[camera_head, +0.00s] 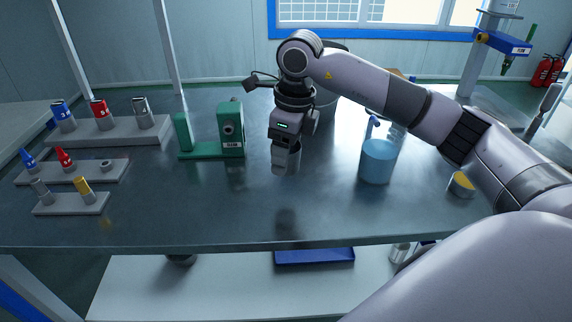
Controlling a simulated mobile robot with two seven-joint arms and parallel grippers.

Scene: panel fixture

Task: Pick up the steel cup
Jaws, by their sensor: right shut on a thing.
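My right gripper (286,147) hangs pointing down over the middle of the table, in front of and right of the green device. It is shut on a small grey metallic piece, which I take to be the steel cup (284,164). The fingers hide part of it. It is held above the tabletop, with a dark reflection below it. My left gripper is not in view.
A green device (231,130) stands left of the gripper. Stepped grey racks (110,133) with coloured pieces are at the left. A blue-filled beaker (377,162) and a small yellow-topped dish (462,184) stand at the right. The front middle of the table (230,210) is clear.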

